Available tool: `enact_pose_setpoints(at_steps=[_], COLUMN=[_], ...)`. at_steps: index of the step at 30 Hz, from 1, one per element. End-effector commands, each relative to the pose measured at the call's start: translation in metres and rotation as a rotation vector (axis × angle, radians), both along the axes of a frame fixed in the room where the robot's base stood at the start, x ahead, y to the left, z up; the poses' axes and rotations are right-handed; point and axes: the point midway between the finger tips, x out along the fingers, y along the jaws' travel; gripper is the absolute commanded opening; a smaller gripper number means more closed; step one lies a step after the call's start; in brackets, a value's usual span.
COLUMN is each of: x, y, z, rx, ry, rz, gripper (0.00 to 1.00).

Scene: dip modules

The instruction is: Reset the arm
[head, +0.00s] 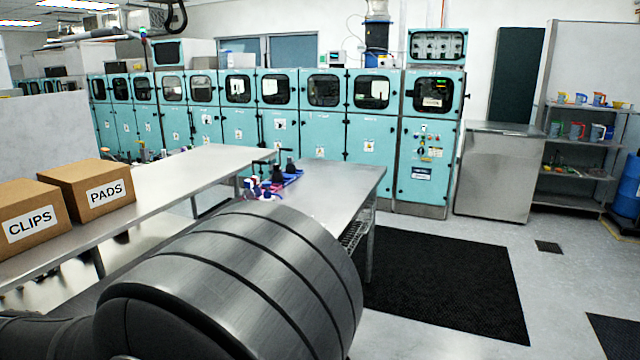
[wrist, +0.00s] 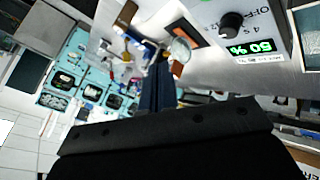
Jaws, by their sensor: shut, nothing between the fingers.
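My gripper (wrist: 160,72) shows in the wrist view as narrow dark fingers, closed together with nothing between them. Its dark body fills the bottom of that view. The fingers point toward a metal bench surface (wrist: 200,84) with small coloured items near them. In the head view my large grey arm link covers the lower middle, and the gripper cannot be made out there.
A white device (wrist: 240,30) with a black knob and a green "50 %" display is close to the gripper. Head view: CLIPS (head: 30,222) and PADS (head: 100,192) boxes, a metal bench (head: 340,182), teal cabinets (head: 375,135), a shelf (head: 580,142).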

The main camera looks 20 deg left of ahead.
Motion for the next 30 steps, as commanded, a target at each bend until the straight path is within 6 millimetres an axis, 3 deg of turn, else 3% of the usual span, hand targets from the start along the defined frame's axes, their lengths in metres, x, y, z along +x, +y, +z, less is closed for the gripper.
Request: enact_pose_setpoints(at_steps=[30], x=[0.001], y=[0.045], z=[-0.061], rx=[-0.379], ry=[0.376], rz=[0.391], gripper=[0.00])
